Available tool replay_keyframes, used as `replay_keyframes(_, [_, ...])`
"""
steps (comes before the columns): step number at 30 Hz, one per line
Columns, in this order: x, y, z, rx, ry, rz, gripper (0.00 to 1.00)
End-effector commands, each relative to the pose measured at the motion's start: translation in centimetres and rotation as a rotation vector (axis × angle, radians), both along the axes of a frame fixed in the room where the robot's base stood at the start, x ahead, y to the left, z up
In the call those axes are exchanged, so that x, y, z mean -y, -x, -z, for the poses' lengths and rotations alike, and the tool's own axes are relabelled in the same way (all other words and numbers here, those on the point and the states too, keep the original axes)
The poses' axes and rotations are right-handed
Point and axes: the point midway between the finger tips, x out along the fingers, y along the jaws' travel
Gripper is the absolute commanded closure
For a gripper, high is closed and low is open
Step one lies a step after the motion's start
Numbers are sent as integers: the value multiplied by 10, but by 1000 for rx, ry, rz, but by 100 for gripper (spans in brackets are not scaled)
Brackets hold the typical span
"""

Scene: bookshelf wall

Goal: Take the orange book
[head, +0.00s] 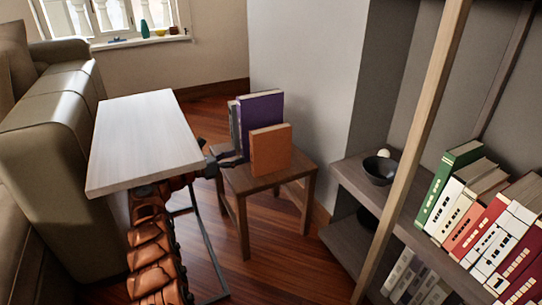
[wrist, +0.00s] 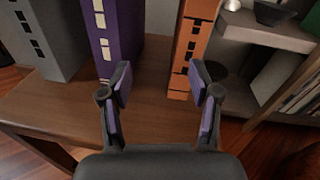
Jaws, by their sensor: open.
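The orange book (head: 271,150) stands upright on a small wooden stool (head: 241,186), in front of a taller purple book. In the wrist view the orange book (wrist: 188,48) shows its spine, ahead of my gripper and nearer its right finger. My gripper (wrist: 160,84) is open and empty, its fingers short of the book. In the head view my gripper (head: 232,161) is small and dark at the left edge of the stool, beside the books.
The purple book (head: 262,108) and a grey book (head: 233,125) stand upright on the stool. A white-topped table (head: 145,135) is at left, by a sofa (head: 50,120). A shelf with a dark bowl (head: 380,169) and several books is at right.

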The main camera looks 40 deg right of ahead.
Motion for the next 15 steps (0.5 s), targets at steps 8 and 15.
replay_keyframes(8, [26, 37, 3, 112, 74, 109, 38])
replay_keyframes(15, [44, 45, 4, 123, 80, 116, 38])
